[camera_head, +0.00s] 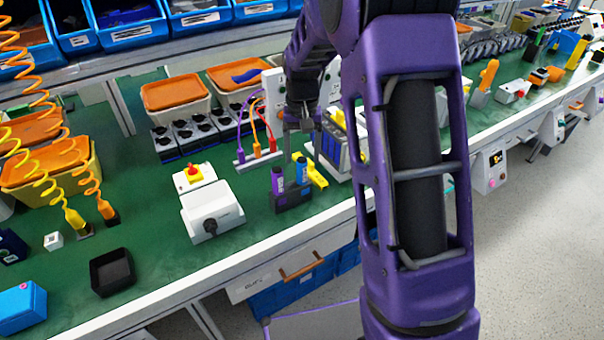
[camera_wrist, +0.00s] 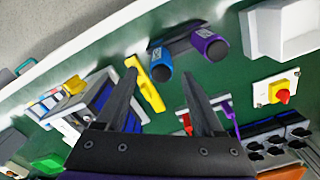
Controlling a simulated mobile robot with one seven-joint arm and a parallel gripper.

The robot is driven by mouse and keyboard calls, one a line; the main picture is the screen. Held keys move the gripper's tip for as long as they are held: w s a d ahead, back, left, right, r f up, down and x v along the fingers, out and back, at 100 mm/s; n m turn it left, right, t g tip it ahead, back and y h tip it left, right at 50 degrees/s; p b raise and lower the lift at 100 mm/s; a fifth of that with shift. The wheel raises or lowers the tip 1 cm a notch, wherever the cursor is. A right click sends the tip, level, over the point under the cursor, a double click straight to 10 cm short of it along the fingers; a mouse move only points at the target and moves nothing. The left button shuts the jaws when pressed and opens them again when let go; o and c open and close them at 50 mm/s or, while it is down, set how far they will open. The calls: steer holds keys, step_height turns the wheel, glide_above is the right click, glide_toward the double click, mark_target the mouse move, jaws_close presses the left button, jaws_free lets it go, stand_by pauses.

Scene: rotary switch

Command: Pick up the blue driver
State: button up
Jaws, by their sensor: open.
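The blue driver (camera_head: 300,168) stands upright in a dark holder (camera_head: 293,199) near the front edge of the green bench. A purple driver (camera_head: 277,181) stands beside it, to its left. In the wrist view the blue driver (camera_wrist: 161,66) shows end-on, just beyond and between my fingertips, with the purple driver (camera_wrist: 211,46) to its right. My gripper (camera_head: 303,143) is open and empty. It is above the bench, a little behind the drivers and apart from them. The dark holder (camera_wrist: 190,40) is partly hidden by the drivers in the wrist view.
A yellow tool (camera_head: 315,173) lies close to the blue driver's right. A grey-and-blue box (camera_head: 338,148) stands behind it. A white rotary switch box (camera_head: 212,212) and a red button (camera_head: 194,173) are to the left. Cables with plugs (camera_head: 258,152) stand behind.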

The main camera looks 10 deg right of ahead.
mark_target(302, 169)
steer(key=f, duration=0.4)
steer(key=shift+s+a+f, duration=0.15)
steer(key=shift+s+f, duration=0.2)
jaws_close()
